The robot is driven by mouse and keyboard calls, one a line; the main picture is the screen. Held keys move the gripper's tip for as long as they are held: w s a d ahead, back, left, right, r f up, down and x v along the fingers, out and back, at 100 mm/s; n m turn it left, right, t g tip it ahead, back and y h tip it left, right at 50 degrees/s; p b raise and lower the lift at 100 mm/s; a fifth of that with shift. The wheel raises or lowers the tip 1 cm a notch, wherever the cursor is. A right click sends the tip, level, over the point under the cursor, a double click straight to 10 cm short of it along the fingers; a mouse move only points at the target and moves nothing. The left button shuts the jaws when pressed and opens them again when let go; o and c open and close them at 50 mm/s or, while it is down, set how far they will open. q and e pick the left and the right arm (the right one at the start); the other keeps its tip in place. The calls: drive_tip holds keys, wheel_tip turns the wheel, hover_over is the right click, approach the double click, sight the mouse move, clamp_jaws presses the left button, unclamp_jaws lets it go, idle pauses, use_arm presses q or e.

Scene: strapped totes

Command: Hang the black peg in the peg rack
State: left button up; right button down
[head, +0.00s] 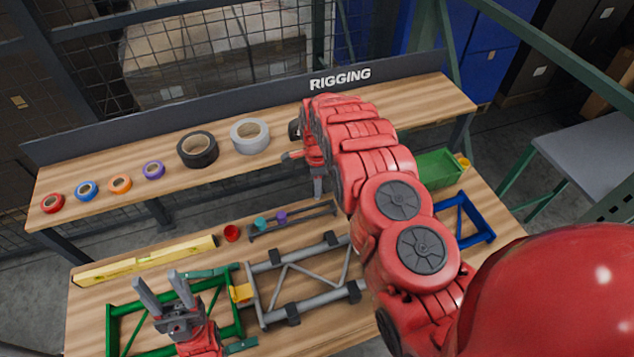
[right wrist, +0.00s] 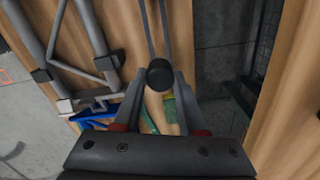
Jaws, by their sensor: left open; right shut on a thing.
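The black peg (right wrist: 160,74) shows in the right wrist view as a round dark head between the fingertips of my right gripper (right wrist: 159,79), which is shut on it. In the head view my right gripper (head: 318,188) is above the right end of the peg rack (head: 315,214); the peg cannot be made out there. The rack is a narrow dark rail holding a teal peg (head: 261,223) and a purple peg (head: 281,217). In the wrist view two thin parallel bars (right wrist: 150,28) run up to the peg; contact cannot be told. My left gripper (head: 161,281) is open and empty over the green frame.
Green (head: 112,330), grey (head: 300,309) and blue (head: 487,237) frames lie on the bench. A green bin (head: 437,168) stands right. Tape rolls (head: 197,149) line the raised shelf.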

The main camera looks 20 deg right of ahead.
drive_tip(key=shift+f+b, duration=1.05)
drive_tip(key=shift+f, duration=1.6)
drive_tip(key=shift+f+b, duration=1.25)
drive_tip(key=shift+f, duration=0.4)
drive_tip(key=shift+c, duration=2)
unclamp_jaws()
